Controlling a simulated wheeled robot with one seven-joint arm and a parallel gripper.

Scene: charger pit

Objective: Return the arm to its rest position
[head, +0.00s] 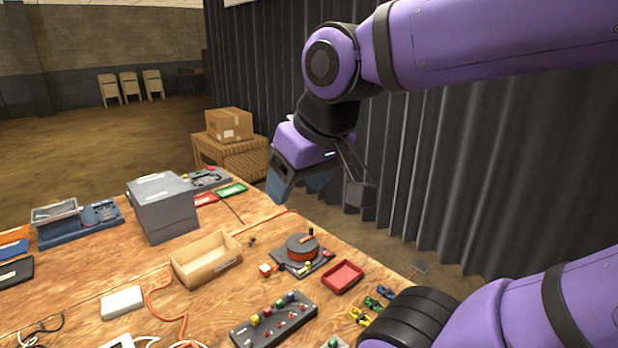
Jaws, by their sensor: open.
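My gripper (318,190) hangs in the air above the far right part of the wooden table (150,262). Its two dark fingers are spread apart, and nothing shows between them. My purple arm reaches in from the right side of the picture and bends down at the wrist. The gripper is apart from the table and from everything on it.
Below the gripper stand a round dark-and-red device (302,247), a red tray (343,277) and an open cardboard box (206,259). A grey box (163,207) stands farther left. A dark curtain (450,170) hangs behind my arm. A carton (229,125) sits beyond the table.

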